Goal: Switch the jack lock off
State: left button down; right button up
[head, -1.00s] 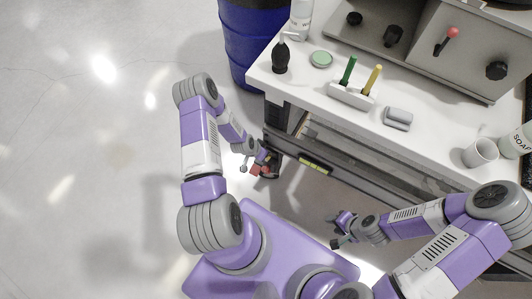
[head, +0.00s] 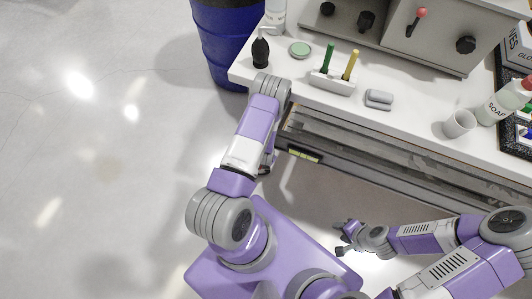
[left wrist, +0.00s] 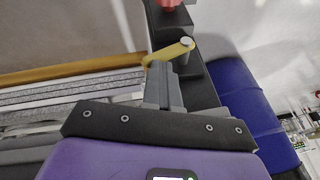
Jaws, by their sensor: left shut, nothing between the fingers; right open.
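In the left wrist view, a yellow lever (left wrist: 170,52) with a pale pin at one end sits on a dark block (left wrist: 172,24) below a red knob (left wrist: 168,3). I take the lever to be the jack lock. My left gripper (left wrist: 164,72) is shut and empty, its grey fingertips at the lever's near end; I cannot tell if they touch. In the head view my left arm hides this lever and most of the left gripper. My right gripper (head: 342,238) is open and empty, low in front of the bench.
The white bench (head: 415,130) holds a green and yellow handled rack (head: 332,82), a grey block (head: 378,99), a cup (head: 459,124) and a soap bottle (head: 503,103). A blue barrel (head: 220,45) stands at the bench's left end. Open floor lies left.

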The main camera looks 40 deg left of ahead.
pick_arm(q)
jog(key=shift+d+f, duration=0.15)
jog(key=shift+f, duration=0.1)
jog(key=shift+s+a+f+b, duration=0.15)
jog(key=shift+a+f+b, duration=0.2)
jog(key=shift+a, duration=0.35)
jog(key=shift+r, duration=0.15)
